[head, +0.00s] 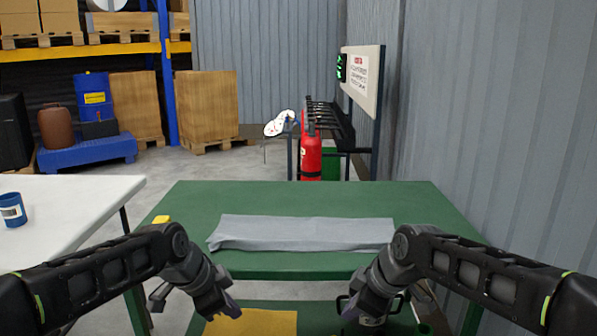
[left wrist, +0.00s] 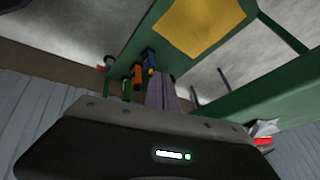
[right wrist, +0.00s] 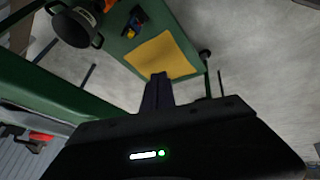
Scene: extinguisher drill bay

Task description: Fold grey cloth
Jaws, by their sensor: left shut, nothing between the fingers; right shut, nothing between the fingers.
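The grey cloth (head: 305,233) lies as a long, narrow strip across the green table (head: 330,196), near its front edge. Its surface looks slightly wrinkled, and its left end is a little raised. My left gripper (head: 228,308) is shut and empty, in front of the table's front edge and apart from the cloth. Its closed fingers also show in the left wrist view (left wrist: 162,92). My right gripper (head: 352,310) is shut and empty, also in front of the edge to the right. Its closed fingers show in the right wrist view (right wrist: 157,93). Neither wrist view shows the cloth.
A yellow block (head: 161,219) sits at the table's left edge. A lower green surface holds a yellow sheet (head: 255,323) and a black pot (right wrist: 75,25). A white table (head: 75,195) with a blue can (head: 12,210) stands left. A red extinguisher (head: 311,158) stands behind.

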